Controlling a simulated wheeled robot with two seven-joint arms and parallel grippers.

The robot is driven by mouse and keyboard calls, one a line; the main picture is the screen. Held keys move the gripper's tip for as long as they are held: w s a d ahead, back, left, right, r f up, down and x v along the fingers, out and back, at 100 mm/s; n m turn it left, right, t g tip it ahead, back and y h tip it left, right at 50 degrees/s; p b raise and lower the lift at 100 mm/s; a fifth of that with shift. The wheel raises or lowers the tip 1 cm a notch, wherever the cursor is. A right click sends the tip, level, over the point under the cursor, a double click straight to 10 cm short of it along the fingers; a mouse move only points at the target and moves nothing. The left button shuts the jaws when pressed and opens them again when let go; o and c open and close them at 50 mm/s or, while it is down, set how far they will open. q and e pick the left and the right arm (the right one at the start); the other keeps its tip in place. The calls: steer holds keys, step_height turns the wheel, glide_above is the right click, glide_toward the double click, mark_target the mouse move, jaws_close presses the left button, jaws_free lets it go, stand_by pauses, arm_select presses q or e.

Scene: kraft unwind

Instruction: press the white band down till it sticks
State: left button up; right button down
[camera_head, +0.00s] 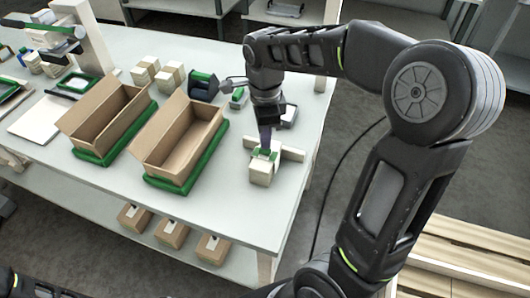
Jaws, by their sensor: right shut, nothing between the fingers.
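My right gripper (265,145) points straight down at the right part of the table, its narrow fingers shut with nothing between them. Its tips are at the top of a small cream bundle (260,175), where a green piece (272,155) shows; whether they touch is too small to tell. A pale strip (293,154) sticks out to the right of the bundle and may be the white band. Part of the bundle's top is hidden by the fingers. My left gripper is not in view.
Two open cardboard boxes (203,112) (88,128) stand on green trays left of the bundle. The table (225,205) is clear in front of the bundle. Small boxes sit on the shelf below.

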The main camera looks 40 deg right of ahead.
steer(key=shift+r+p, duration=2.05)
steer(key=shift+r, duration=0.9)
